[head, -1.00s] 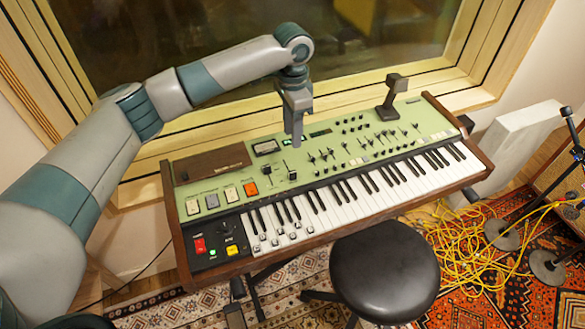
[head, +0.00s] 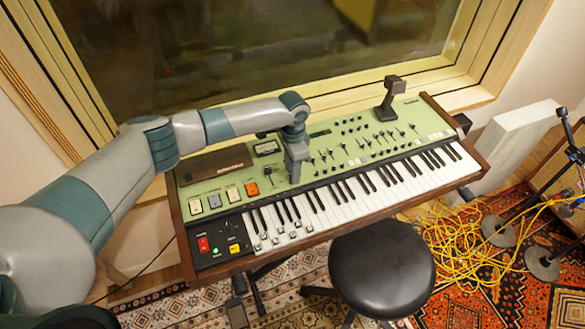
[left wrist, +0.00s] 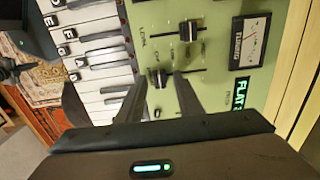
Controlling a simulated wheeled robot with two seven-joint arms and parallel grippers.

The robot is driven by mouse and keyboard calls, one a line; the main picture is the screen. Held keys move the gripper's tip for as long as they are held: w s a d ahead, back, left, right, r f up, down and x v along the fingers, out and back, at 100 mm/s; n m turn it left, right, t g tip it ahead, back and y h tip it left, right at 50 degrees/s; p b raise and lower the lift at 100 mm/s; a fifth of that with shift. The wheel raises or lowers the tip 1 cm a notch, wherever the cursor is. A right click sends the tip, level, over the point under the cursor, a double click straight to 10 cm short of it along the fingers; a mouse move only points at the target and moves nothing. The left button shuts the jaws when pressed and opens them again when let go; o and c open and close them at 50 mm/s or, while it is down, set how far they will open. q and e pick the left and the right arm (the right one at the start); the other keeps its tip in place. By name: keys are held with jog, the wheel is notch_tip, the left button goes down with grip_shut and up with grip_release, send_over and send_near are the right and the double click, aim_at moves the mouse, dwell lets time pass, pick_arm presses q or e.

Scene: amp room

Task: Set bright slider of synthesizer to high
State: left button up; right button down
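The synthesizer (head: 222,186) has a green panel, a wooden case and a keyboard. My left gripper (head: 294,181) points down at the panel, just above the keys and right of the orange button. In the left wrist view, the left gripper (left wrist: 160,88) has its fingers apart. A black slider knob (left wrist: 158,77) lies in the gap between the fingertips; contact cannot be told. A second slider knob (left wrist: 190,30) lies beyond it, nearer the meter. Panel lettering is too small to tell which slider is bright. In the head view the gripper hides the nearer knob.
Many more sliders and knobs (head: 372,139) cover the panel to the right of my gripper. A dark upright device (head: 389,98) stands at the back edge. A round black stool (head: 382,268) stands in front. Yellow cables (head: 455,245) lie on the rug at the right.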

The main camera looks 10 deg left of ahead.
pick_arm(q)
jog(key=shift+f, duration=0.2)
grip_shut()
jog(key=shift+w+a+f+b, duration=0.1)
jog(key=shift+w+a+b, duration=0.15)
jog(key=shift+w+b, duration=0.15)
jog(key=w+a+b, duration=0.2)
jog(key=w, duration=0.1)
jog(key=w+a+b, duration=0.1)
jog(key=w+b, duration=0.1)
jog(key=shift+w+a, duration=0.2)
jog(key=shift+a, duration=0.05)
jog(key=shift+w+a, duration=0.15)
jog(key=shift+r, duration=0.25)
grip_release()
jog(key=shift+w+a, duration=0.1)
jog(key=shift+f, duration=0.1)
